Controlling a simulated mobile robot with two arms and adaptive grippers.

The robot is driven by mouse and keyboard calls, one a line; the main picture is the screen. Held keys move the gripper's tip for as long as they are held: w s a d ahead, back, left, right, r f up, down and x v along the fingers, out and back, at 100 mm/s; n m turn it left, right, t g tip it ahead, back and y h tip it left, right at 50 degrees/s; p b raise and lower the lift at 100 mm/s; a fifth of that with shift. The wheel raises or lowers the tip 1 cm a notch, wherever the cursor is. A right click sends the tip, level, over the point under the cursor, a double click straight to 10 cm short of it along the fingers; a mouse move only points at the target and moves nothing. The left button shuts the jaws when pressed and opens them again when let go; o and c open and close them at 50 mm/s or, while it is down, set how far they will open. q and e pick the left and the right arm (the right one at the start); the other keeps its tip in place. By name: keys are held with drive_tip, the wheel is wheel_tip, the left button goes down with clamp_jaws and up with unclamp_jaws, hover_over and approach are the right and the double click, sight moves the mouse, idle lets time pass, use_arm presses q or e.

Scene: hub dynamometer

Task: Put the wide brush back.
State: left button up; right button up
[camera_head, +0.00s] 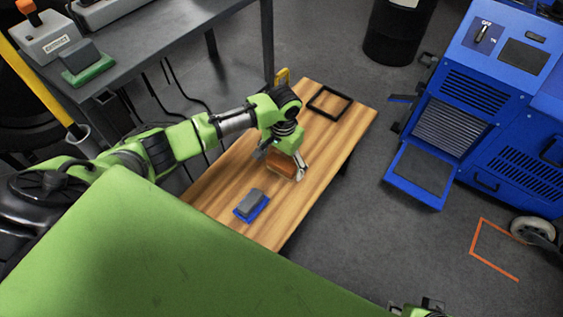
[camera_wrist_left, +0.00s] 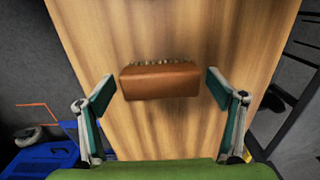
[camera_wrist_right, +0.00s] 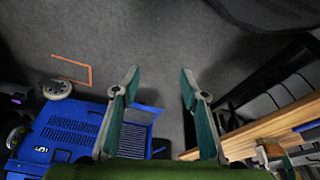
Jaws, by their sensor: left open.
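The wide brush (camera_head: 283,167), a brown block, lies on the wooden bench (camera_head: 215,189). In the left wrist view the brush (camera_wrist_left: 160,82) lies between the spread fingers, with a row of bristle tufts along its far edge. My left gripper (camera_head: 281,160) is open above and around the brush, with gaps to both its ends. A black square outline (camera_head: 330,102) is marked at the bench's far end. My right gripper (camera_wrist_right: 160,78) is open and empty, away from the bench; only a bit of it shows at the head view's bottom edge.
A blue-based grey block (camera_head: 251,204) lies on the bench's near part. A grey table (camera_head: 165,45) at the upper left bears a green-based block (camera_head: 88,62). A blue machine (camera_head: 470,110), a black drum (camera_head: 398,32) and an orange floor outline (camera_head: 482,240) are to the right.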

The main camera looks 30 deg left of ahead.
sight(282, 162)
use_arm(q)
drive_tip(key=shift+r, duration=0.3)
wheel_tip(282, 162, up, 12)
drive_tip(key=p, duration=0.3)
drive_tip(key=shift+f, duration=0.15)
use_arm(e)
wheel_tip(282, 162, down, 12)
drive_tip(key=s, duration=0.1)
drive_tip(key=shift+r+g, duration=0.15)
drive_tip(key=shift+g, duration=0.25)
use_arm(q)
drive_tip(key=shift+d, duration=0.1)
use_arm(e)
drive_tip(key=shift+s, duration=0.1)
